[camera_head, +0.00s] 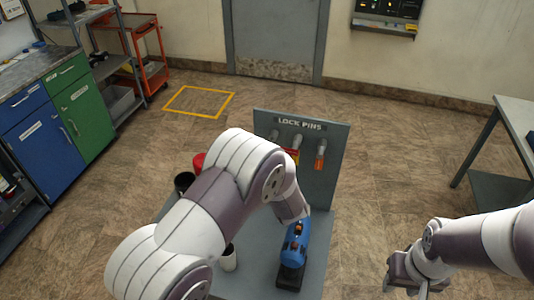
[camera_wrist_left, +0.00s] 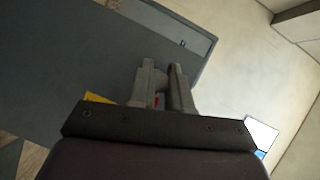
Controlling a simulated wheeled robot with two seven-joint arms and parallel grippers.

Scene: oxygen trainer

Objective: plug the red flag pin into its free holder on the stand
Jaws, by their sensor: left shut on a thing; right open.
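The grey stand (camera_head: 334,180) has an upright board labelled "LOCK PINS" with a row of grey holders; the left holder (camera_head: 274,136) shows no flag in the head view. A red flag with yellow (camera_head: 292,156) shows at the middle holder, partly behind my left arm. An orange flag (camera_head: 320,161) hangs at the right holder. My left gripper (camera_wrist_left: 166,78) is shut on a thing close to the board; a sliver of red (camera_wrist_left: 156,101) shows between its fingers. The arm hides this gripper in the head view. My right gripper (camera_head: 416,287) is open and empty, right of the stand.
A blue device (camera_head: 295,243) stands on the stand's base plate (camera_head: 318,260). A table (camera_head: 516,116) is at right; floor between is clear.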

